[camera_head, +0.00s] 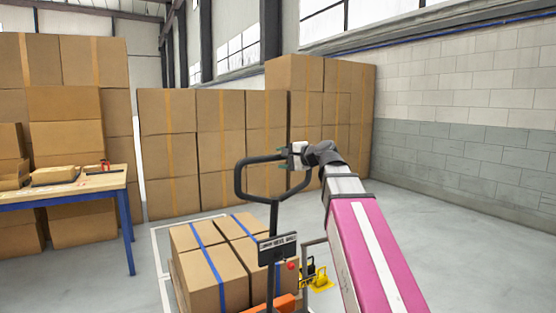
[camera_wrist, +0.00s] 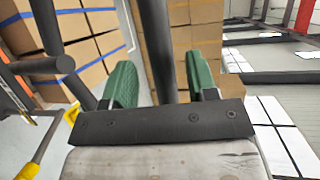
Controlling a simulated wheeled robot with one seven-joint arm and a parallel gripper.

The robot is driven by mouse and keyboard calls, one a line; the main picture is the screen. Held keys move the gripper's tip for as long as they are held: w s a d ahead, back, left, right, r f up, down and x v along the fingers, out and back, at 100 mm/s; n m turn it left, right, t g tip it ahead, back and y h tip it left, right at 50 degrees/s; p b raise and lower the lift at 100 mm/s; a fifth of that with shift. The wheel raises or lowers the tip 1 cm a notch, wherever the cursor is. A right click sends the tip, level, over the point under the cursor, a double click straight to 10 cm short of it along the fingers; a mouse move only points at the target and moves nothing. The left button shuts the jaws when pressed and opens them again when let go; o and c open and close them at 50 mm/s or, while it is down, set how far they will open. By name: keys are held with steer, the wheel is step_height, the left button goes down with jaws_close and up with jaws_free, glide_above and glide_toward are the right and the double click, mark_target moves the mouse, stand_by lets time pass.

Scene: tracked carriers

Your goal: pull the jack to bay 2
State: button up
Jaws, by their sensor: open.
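The jack has a dark loop handle (camera_head: 238,182) on an upright shaft, with an orange body (camera_head: 272,305) low in the head view. Strapped cartons (camera_head: 212,278) stand just behind and left of the shaft. My gripper (camera_head: 288,160) is at the upper right of the loop. In the wrist view its two green fingers (camera_wrist: 160,78) are apart, and a dark handle bar (camera_wrist: 157,40) runs between them. The bar is not clamped; whether a finger touches it I cannot tell. No bay number is readable.
White floor lines (camera_head: 160,262) run left of the cartons. A blue-legged table (camera_head: 100,184) stands at left. Stacked boxes (camera_head: 222,150) line the back. Yellow items (camera_head: 318,277) lie right of the jack. Clear floor (camera_head: 440,235) lies at right, before the block wall.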

steer(key=v, duration=0.8)
steer(key=shift+f, duration=0.1)
step_height(320, 180, down, 30)
steer(key=d+n+g+h, duration=0.2)
steer(key=n+g+h, duration=0.15)
steer(key=h, duration=0.25)
steer(key=s+d+f+n+g+h, duration=0.1)
steer(key=s+f, duration=0.3)
steer(key=f, duration=0.4)
steer(key=s+d+f+n+g+h, duration=0.2)
steer(key=s+f+g+h, duration=0.1)
steer(key=f, duration=0.6)
steer(key=s+d+f+n+g+h, duration=0.2)
steer(key=s+f, duration=0.3)
steer(key=f, duration=0.4)
steer(key=shift+d+f, duration=0.15)
steer(key=shift+d, duration=0.05)
